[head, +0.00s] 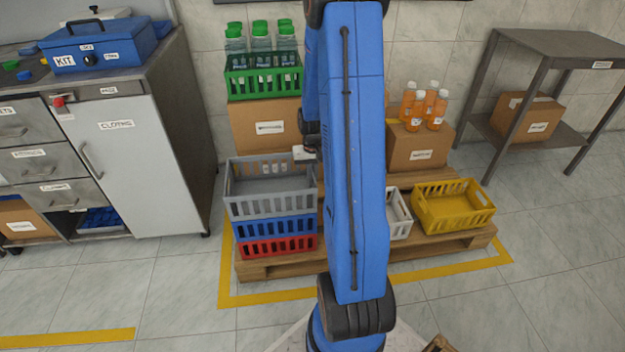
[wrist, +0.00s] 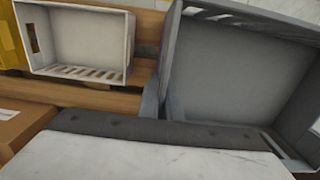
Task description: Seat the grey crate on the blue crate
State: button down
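The grey crate (head: 272,207) is level above the blue crate (head: 273,230) at the left of the pallet in the head view. No clear gap shows between them; I cannot tell whether it is fully seated. The blue crate stands on a red crate (head: 277,246). My gripper (head: 306,152) is mostly hidden behind my blue arm, near the back right corner of the grey crate. In the wrist view the empty grey crate (wrist: 240,75) fills the right side, with pale finger parts at its rim. Whether the fingers grip the rim is unclear.
A white crate (head: 399,214) and a yellow crate (head: 453,206) stand to the right on the pallet (head: 290,264). Behind, a green crate (head: 262,84) of bottles sits on a cardboard box (head: 262,127). Orange bottles (head: 425,105) stand on another box. A cabinet (head: 150,150) is at left.

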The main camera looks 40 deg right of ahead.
jog(key=c, duration=1.9)
grip_release()
notch_tip(320, 180, up, 17)
jog(key=shift+r, duration=0.2)
